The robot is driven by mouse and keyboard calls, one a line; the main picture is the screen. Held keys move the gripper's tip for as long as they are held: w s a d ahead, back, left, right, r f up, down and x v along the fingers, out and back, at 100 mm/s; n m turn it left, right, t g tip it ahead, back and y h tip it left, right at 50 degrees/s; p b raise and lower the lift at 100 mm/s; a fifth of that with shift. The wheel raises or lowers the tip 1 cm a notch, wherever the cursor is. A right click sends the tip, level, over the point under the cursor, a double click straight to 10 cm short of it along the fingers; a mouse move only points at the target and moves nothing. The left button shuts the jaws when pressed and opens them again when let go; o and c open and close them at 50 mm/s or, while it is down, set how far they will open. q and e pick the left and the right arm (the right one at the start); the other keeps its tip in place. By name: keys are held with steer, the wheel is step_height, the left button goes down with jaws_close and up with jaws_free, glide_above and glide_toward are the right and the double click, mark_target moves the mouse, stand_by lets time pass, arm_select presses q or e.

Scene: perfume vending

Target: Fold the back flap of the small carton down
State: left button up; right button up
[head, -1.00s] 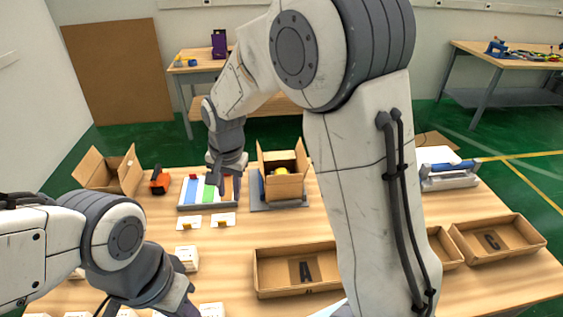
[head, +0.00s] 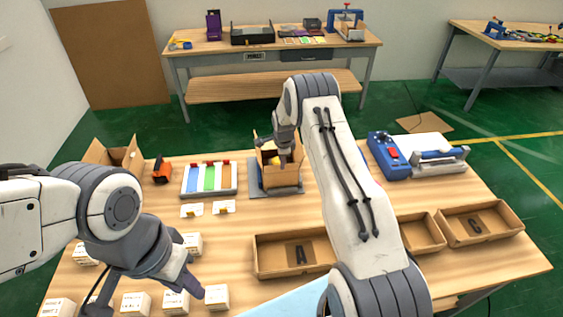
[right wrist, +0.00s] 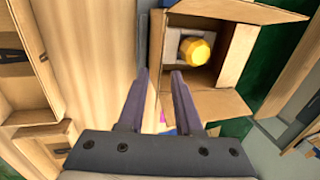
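The small carton (head: 268,181) stands open on a grey stand at the back middle of the table. In the right wrist view the carton (right wrist: 239,62) shows a yellow cap (right wrist: 195,51) inside. One flap (right wrist: 215,101) spreads out from the rim on the gripper side, and another (right wrist: 236,10) spreads from the opposite side. Which is the back flap is unclear. My right gripper (right wrist: 160,101) is open and empty, its fingertips at the carton's near left corner; contact is unclear. It hides part of the carton in the head view (head: 285,147). My left gripper (head: 146,288) appears open above the front-left table.
A larger open box (head: 128,158), an orange-black tool (head: 162,170) and a coloured-strip tray (head: 208,194) stand left of the carton. Small white boxes (head: 135,303) stand at front left.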

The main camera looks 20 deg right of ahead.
steer(key=shift+p+x, duration=0.5)
steer(key=shift+x, duration=1.3)
steer(key=shift+c, duration=0.3)
jaws_close()
